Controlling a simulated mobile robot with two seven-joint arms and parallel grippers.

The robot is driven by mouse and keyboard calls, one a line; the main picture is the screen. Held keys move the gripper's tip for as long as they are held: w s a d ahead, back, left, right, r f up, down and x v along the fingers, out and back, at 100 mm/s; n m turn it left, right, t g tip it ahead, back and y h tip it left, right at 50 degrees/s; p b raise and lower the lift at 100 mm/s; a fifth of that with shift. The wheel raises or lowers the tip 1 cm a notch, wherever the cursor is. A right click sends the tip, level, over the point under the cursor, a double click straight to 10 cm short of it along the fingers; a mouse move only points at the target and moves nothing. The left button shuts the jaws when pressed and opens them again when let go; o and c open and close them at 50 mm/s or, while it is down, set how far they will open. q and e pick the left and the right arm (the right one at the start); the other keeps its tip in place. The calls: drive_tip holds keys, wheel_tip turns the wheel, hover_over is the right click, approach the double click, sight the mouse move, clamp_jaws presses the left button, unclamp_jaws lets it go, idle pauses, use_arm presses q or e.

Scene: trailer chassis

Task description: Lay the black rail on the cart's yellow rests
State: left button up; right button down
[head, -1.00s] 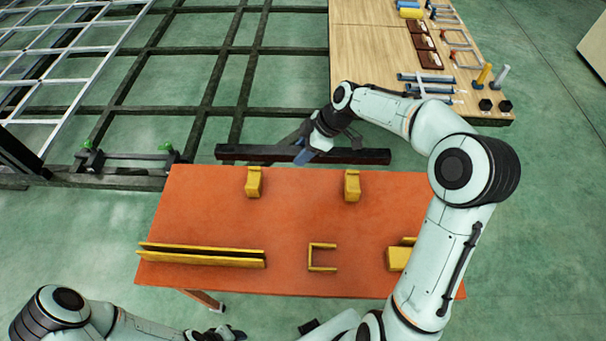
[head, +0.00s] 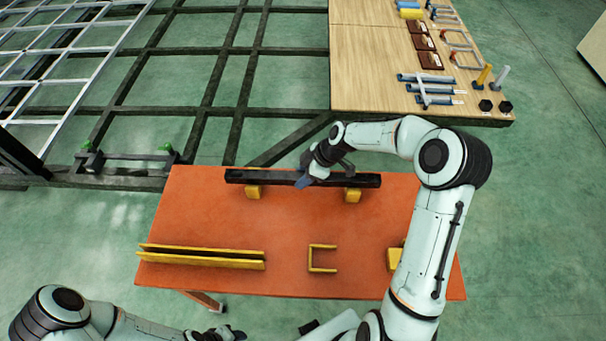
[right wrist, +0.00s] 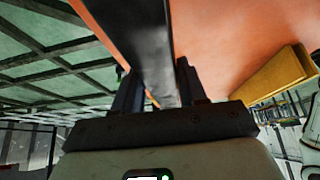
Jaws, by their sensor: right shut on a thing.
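The black rail (head: 345,180) lies left to right over the far part of the orange cart top (head: 230,220). My right gripper (head: 306,178) is shut on it near its middle. In the right wrist view the rail (right wrist: 145,40) runs between the two fingers (right wrist: 155,88). The left yellow rest (head: 253,192) and the right yellow rest (head: 353,195) show just below the rail, their upper parts hidden by it. I cannot tell whether the rail touches them. My left gripper (head: 225,334) is at the bottom edge, away from the rail; its jaw state is unclear.
A long yellow channel (head: 200,257), a yellow U-shaped bracket (head: 322,258) and a partly hidden yellow block (head: 394,258) are on the cart's near half. A wooden table (head: 370,85) with tools stands behind. Dark chassis beams (head: 190,130) lie beyond the cart.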

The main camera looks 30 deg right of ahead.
drive_tip(key=c, duration=0.6)
unclamp_jaws()
drive_tip(key=shift+r, duration=0.15)
drive_tip(key=v, duration=1.2)
drive_tip(key=shift+s, duration=0.15)
drive_tip(key=shift+a, duration=0.1)
